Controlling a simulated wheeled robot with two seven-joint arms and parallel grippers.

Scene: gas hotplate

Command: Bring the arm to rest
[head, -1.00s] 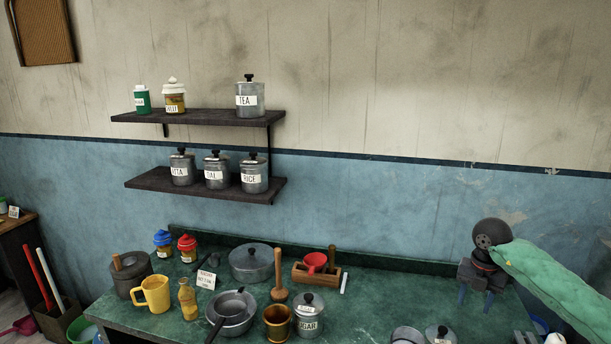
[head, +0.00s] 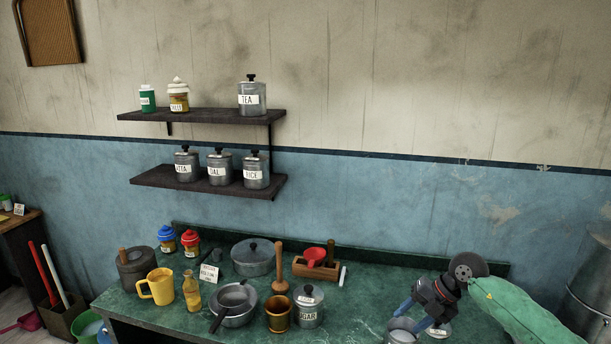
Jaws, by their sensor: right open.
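My right gripper (head: 418,314) is at the lower right of the head view, on an arm with a green sleeve (head: 520,312). Its blue fingers are apart and point down and to the left. It is over the front right of the green counter (head: 372,289), close to a grey metal pot (head: 400,336) and a labelled lidded canister (head: 438,332). I cannot tell whether the fingers touch either one. I see nothing held between them. My left gripper is out of view.
A sugar canister (head: 308,308), brass cup (head: 278,315), grey pans (head: 234,306) and yellow mug (head: 158,287) crowd the counter's left half. A wooden box (head: 316,271) with a red scoop stands behind. A large metal drum (head: 590,290) is at the right edge. Jars stand on wall shelves (head: 205,115).

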